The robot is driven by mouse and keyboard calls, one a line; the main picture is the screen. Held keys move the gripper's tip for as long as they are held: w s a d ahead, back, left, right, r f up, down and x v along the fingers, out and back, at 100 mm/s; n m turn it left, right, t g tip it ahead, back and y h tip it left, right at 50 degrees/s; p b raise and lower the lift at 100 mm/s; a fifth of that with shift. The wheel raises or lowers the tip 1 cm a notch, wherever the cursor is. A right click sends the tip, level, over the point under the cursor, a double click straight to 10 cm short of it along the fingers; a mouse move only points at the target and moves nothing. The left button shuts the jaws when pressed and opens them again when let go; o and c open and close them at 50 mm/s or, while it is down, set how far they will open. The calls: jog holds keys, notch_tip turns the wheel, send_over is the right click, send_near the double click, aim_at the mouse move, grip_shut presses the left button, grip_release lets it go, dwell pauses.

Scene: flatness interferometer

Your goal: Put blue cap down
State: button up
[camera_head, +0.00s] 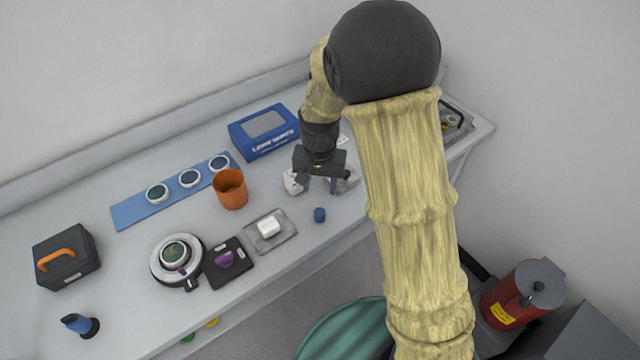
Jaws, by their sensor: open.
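The blue cap (319,215) is a small dark blue cylinder standing on the light grey bench (285,236) near its front edge. My gripper (321,186) points down over the bench, just behind the cap and apart from it. Its two dark fingers are spread and hold nothing that I can see. A small white bottle-like item (293,182) stands beside the left finger. A clear or grey item (346,182) is beside the right finger, partly hidden by it.
Left of the cap are a clear tray with a white block (269,227), an orange cup (230,189) and a round instrument (177,260). A blue lens wipes box (264,131) stands behind. A blue mat (130,210) carries round optics. A red can (520,295) stands off the bench.

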dwell(0.3)
jog(key=s+d+r+n+t, duration=0.1)
jog(key=s+d+r, duration=0.2)
jog(key=s+d, duration=0.3)
jog(key=s+d+r+n+t, duration=0.1)
jog(key=s+d+r, duration=0.2)
jog(key=s+d, duration=0.3)
jog(key=shift+s+d+r+t, duration=0.3)
jog(key=shift+d+r, duration=0.1)
jog(key=shift+d, duration=0.45)
